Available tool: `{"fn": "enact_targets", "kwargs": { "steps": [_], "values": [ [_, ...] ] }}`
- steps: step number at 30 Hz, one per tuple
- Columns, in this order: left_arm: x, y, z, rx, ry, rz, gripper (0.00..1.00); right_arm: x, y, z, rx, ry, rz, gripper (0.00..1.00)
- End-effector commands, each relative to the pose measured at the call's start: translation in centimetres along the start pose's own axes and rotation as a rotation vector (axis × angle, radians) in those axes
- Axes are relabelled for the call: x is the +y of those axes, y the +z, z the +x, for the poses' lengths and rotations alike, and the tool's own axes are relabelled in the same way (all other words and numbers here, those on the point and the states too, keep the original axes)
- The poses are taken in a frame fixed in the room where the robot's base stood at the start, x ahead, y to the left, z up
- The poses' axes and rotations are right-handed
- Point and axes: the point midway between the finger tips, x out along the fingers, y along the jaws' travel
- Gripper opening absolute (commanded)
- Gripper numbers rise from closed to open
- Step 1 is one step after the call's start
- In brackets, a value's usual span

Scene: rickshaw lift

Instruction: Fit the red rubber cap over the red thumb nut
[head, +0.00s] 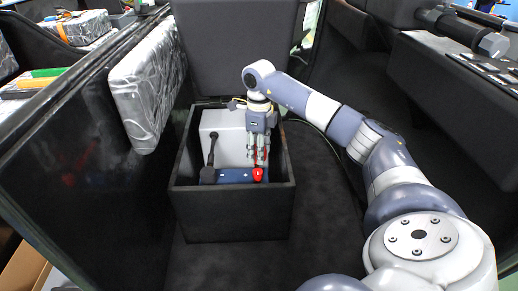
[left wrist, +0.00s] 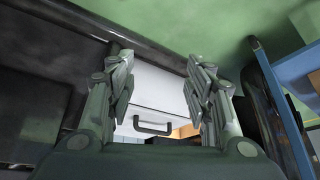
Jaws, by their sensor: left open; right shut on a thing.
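My right gripper (head: 258,163) reaches down into the black box and is shut on the red rubber cap (head: 257,175). The cap shows just below its fingertips, over the right end of a blue block (head: 232,175). I cannot make out the red thumb nut; the cap or the fingers may hide it. I cannot tell whether the cap touches the nut or sits over it. My left gripper (left wrist: 160,100) shows in the left wrist view, open and empty, with its two fingers apart. It is not in the head view.
The black box (head: 232,225) has raised walls around a light grey case (head: 225,135) and a black upright rod (head: 212,150). A silver-wrapped panel (head: 150,85) stands to the left. Dark floor is clear right of the box. A white front with a handle (left wrist: 152,128) faces my left gripper.

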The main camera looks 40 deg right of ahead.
Motion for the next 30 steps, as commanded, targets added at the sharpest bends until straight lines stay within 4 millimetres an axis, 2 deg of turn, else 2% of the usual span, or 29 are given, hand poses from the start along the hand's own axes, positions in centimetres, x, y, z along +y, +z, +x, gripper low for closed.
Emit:
{"fn": "enact_targets", "kwargs": {
  "steps": [13,30],
  "values": [
    [0.6,-4.2,1.1,0.196,0.011,0.005,0.48,0.0,0.0,1.6,0.0,0.0,0.0,0.25],
    [1.3,-10.1,0.1,0.465,0.026,0.01,0.48,0.0,0.0,2.7,0.0,0.0,0.0,0.25]
  ]
}}
